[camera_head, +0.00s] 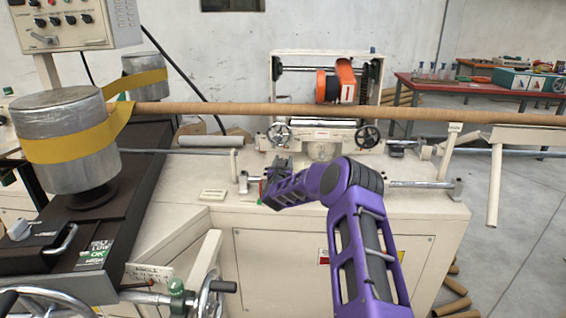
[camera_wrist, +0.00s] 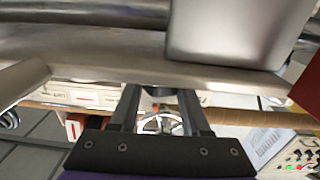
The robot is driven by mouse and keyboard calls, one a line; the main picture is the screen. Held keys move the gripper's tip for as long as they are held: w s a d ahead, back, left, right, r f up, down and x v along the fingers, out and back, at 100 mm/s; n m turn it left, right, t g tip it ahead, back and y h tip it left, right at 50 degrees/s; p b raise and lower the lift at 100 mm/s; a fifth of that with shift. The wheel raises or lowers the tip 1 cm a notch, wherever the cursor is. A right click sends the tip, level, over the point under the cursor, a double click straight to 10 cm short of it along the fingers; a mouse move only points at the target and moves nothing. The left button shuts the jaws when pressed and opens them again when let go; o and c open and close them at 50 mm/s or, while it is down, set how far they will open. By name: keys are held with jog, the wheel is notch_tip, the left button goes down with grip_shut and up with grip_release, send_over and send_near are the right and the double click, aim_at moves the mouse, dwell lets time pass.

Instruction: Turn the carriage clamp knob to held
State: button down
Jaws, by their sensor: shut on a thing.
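In the head view my gripper (camera_head: 266,199) is at the end of the purple arm, low at the front of the carriage (camera_head: 322,146), close to the left end of the rail. A small red and green mark shows just beside it. The wrist view shows the two dark fingers of my gripper (camera_wrist: 158,93) apart from each other, with their tips against a large grey metal part (camera_wrist: 225,35). My gripper is shut on the carriage clamp knob, which the fingers and metal part hide. Its pointer and setting cannot be read.
A long brown tube (camera_head: 220,108) crosses above the cream machine bed (camera_head: 330,222). A metal drum with yellow belt (camera_head: 68,140) stands left. A larger handwheel (camera_head: 214,297) is at front left.

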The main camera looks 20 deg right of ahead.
jog(key=m+g+h, duration=0.1)
jog(key=h, duration=0.1)
jog(key=m+g+h+b, duration=0.1)
jog(key=m+g+h, duration=0.1)
jog(key=shift+a+f+m+h, duration=0.1)
jog(key=shift+a+m+h, duration=0.1)
jog(key=shift+m+h, duration=0.1)
jog(key=shift+d+m+g+h+b, duration=0.1)
jog(key=shift+m+g+h+b, duration=0.65)
jog(key=shift+m+g+h, duration=0.65)
jog(key=shift+g, duration=0.4)
jog(key=shift+c, duration=1.8)
grip_release()
jog(key=shift+s, duration=0.1)
jog(key=p+v, duration=0.1)
jog(key=v, duration=1.6)
jog(key=shift+a+p, duration=0.2)
jog(key=shift+p, duration=0.15)
jog(key=shift+f, duration=0.1)
